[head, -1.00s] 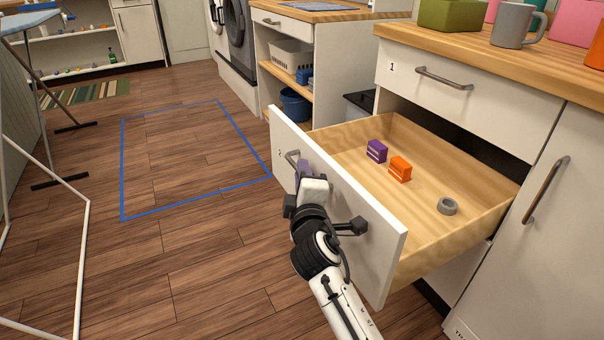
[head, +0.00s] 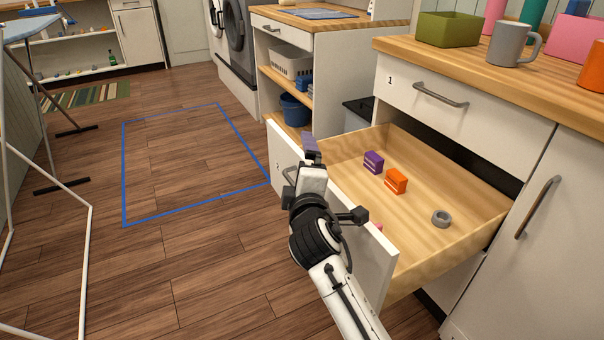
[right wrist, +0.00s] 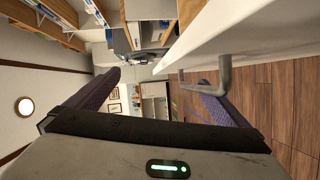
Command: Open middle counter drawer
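The middle counter drawer (head: 462,230) is pulled well out below the drawer marked 1. Its white front (head: 372,260) faces the floor area at left. Its grey bar handle (head: 289,176) shows partly behind my right gripper (head: 309,145), which is at the top edge of the front. In the right wrist view the purple fingers of my right gripper (right wrist: 160,80) are spread apart, with the handle (right wrist: 224,75) beside the right finger and nothing clamped. A purple block (head: 373,162), an orange block (head: 396,181) and a grey ring (head: 441,218) lie inside the drawer. My left gripper is out of view.
The top drawer (head: 455,100) is closed. A mug (head: 508,45) and a green box (head: 447,29) stand on the counter. A cupboard door (head: 525,230) is at right. A blue outline (head: 123,175) marks clear floor at left, near a white-legged ironing board (head: 85,250).

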